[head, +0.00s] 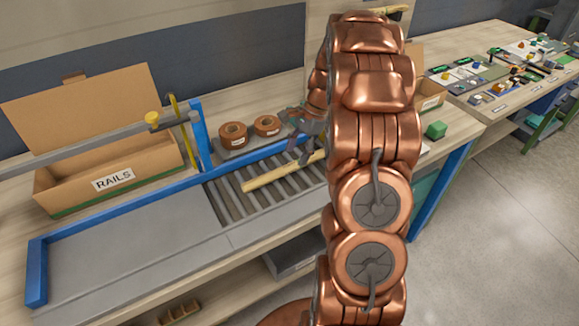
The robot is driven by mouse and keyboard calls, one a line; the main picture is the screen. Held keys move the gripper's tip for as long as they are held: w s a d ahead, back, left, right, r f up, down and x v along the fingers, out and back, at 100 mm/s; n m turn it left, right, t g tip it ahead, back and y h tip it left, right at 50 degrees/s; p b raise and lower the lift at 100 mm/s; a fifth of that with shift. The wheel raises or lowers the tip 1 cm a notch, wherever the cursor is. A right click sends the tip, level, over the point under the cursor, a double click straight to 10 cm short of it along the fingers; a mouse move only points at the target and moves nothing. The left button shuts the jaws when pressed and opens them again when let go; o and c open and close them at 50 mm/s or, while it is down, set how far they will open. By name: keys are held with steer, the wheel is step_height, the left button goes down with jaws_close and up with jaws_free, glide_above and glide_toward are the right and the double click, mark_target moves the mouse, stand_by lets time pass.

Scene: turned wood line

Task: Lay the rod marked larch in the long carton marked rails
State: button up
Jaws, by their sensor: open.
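A pale wooden rod (272,175) lies slantwise on the grey rollers of the conveyor. No label on it can be read from here, and its right end is hidden behind my arm. The long carton marked RAILS (70,187) stands open at the left, its lid flap raised at the back. The part of its inside that shows looks empty. My gripper (303,146) is open, just above and behind the right part of the rod. My copper arm partly covers it, and I cannot tell whether the fingers touch the rod.
Two brown rolls (233,135) sit on a grey tray behind the rollers. The grey plate (130,260) in front is bare.

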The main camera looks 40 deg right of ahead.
mark_target(291, 164)
steer(key=p+x, duration=0.2)
steer(key=x, duration=0.3)
steer(key=shift+a+r, duration=0.15)
steer(key=shift+c, duration=0.4)
jaws_close()
